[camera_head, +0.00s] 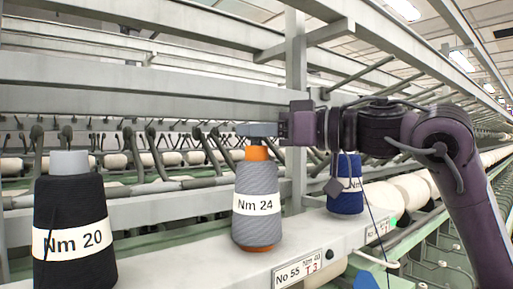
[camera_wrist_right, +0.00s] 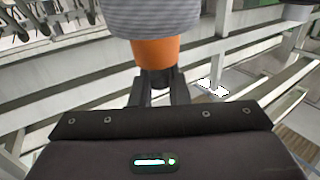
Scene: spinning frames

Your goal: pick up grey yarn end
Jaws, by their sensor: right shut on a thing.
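A grey yarn cone (camera_head: 256,222) labelled Nm 24 stands upright at the middle of the white rail in the head view. An orange tube tip (camera_head: 257,154) sticks out of its top. My right gripper (camera_head: 256,131) reaches in from the right and is at the top of this tip. In the right wrist view the grey yarn (camera_wrist_right: 165,16) and orange tip (camera_wrist_right: 156,52) are straight ahead, and my fingers (camera_wrist_right: 158,92) are closed at the tip's end. A loose grey yarn end cannot be made out; the fingers hide the contact. My left gripper is not in view.
A black yarn cone (camera_head: 76,215) labelled Nm 20 stands to the left. A blue yarn cone (camera_head: 347,200) stands to the right, behind my right arm. The white rail (camera_head: 190,257) carries label plates. Metal beams (camera_head: 150,95) run behind the cones.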

